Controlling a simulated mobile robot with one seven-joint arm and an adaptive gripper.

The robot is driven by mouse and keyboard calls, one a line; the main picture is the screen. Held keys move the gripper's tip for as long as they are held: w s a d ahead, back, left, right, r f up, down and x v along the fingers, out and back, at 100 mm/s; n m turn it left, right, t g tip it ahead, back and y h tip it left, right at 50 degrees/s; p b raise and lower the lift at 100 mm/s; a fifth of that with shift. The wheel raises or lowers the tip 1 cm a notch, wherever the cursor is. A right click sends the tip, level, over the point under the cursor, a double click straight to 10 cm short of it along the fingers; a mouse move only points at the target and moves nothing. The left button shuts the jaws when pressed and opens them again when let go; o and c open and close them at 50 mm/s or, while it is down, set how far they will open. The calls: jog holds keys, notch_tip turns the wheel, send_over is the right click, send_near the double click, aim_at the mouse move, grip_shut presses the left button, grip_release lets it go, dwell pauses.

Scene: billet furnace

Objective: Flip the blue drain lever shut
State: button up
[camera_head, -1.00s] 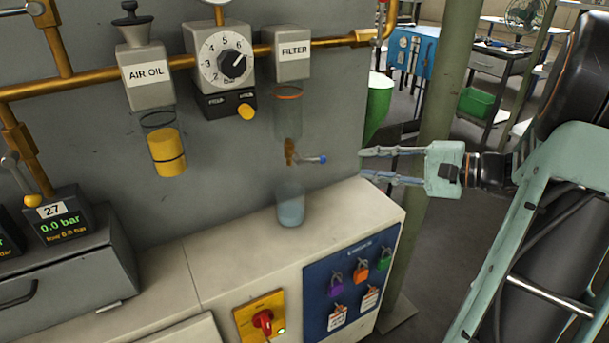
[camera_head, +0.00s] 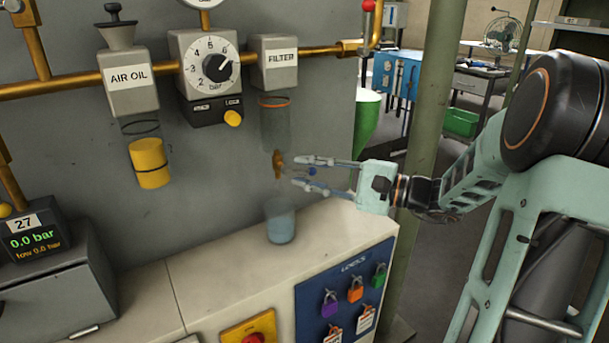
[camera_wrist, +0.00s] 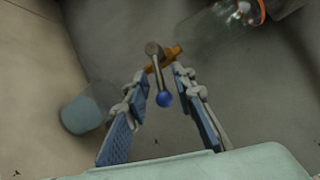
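The blue drain lever shows in the wrist view as a grey rod with a blue ball end (camera_wrist: 165,98). It stands on a brass drain fitting (camera_wrist: 164,60), which also shows in the head view (camera_head: 279,164) below the clear filter bowl (camera_head: 275,125). My gripper (camera_head: 296,172) is open. Its two fingers lie on either side of the lever, with the blue ball between them in the wrist view (camera_wrist: 158,84). I cannot tell whether either finger touches the lever. In the head view the ball (camera_head: 312,171) is partly hidden by the fingers.
A cup of bluish liquid (camera_head: 281,221) stands on the cabinet top (camera_head: 200,265) below the drain. The FILTER block (camera_head: 281,60) and brass pipe (camera_head: 325,52) are above. A blue panel with several padlocks (camera_head: 345,290) is on the cabinet front. A green post (camera_head: 432,120) stands behind my wrist.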

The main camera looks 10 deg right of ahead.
jog(key=shift+w+a, duration=0.25)
jog(key=shift+a, duration=0.1)
jog(key=shift+c, duration=0.5)
grip_shut()
jog(key=shift+r, duration=0.15)
jog(key=shift+d+r+n+g+h, duration=0.1)
jog(key=shift+r+n+g+h, duration=0.15)
jog(key=shift+n+h, duration=0.35)
jog(key=shift+d+r+n+g+h, duration=0.15)
jog(key=shift+r+n+h, duration=0.2)
jog(key=shift+n, duration=0.35)
jog(key=shift+a+f, duration=0.1)
jog(key=shift+o, duration=0.5)
grip_release()
